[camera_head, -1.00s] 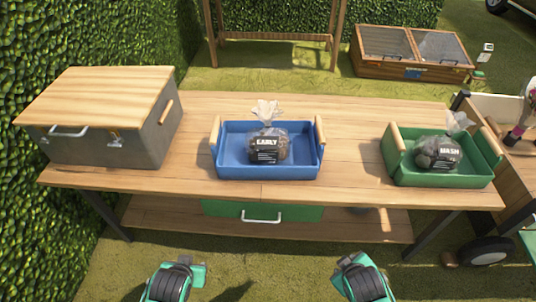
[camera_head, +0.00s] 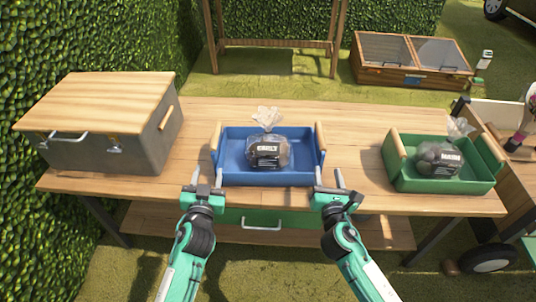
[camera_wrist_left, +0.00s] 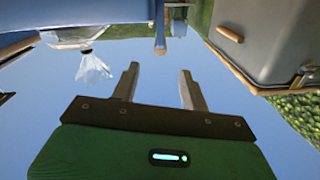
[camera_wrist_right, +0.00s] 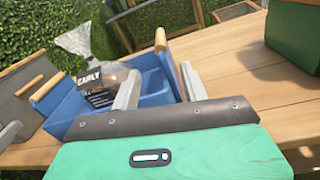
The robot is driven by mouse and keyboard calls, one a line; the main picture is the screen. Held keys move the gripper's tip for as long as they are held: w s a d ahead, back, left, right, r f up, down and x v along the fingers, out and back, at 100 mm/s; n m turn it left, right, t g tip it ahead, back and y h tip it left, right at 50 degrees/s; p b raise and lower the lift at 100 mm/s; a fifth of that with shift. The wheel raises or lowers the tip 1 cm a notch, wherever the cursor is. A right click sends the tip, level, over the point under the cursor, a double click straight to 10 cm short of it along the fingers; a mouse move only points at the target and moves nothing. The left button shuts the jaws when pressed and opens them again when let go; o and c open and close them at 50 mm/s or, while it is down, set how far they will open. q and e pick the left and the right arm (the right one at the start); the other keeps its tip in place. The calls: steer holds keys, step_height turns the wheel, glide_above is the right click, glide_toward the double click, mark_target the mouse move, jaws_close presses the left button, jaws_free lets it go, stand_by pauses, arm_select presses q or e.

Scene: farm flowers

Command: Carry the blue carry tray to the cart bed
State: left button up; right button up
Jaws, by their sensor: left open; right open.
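The blue carry tray (camera_head: 268,179) sits on the wooden table, with a wooden handle at each end and a clear bag labelled EARLY (camera_head: 268,155) inside. My left gripper (camera_head: 207,178) is open and empty at the tray's front left corner, below the left handle (camera_head: 216,137). My right gripper (camera_head: 329,177) is open and empty at the front right corner, near the right handle (camera_head: 320,136). The right wrist view shows the tray (camera_wrist_right: 155,80) and its handle (camera_wrist_right: 160,40) beyond the open fingers. The cart bed (camera_head: 512,116) is partly in view at the right edge.
A grey box with a wooden lid (camera_head: 98,102) stands left on the table (camera_head: 350,120). A green tray (camera_head: 445,185) with a bag labelled MASH (camera_head: 438,158) stands right, between the blue tray and the cart. Bare tabletop separates the trays. A hedge (camera_head: 60,40) borders the left.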

mark_target(214, 139)
arm_select(q)
steer(key=w, duration=1.3)
steer(key=shift+w, duration=0.4)
arm_select(e)
steer(key=w, duration=1.3)
steer(key=shift+w, duration=0.4)
arm_select(q)
jaws_close()
arm_select(e)
jaws_close()
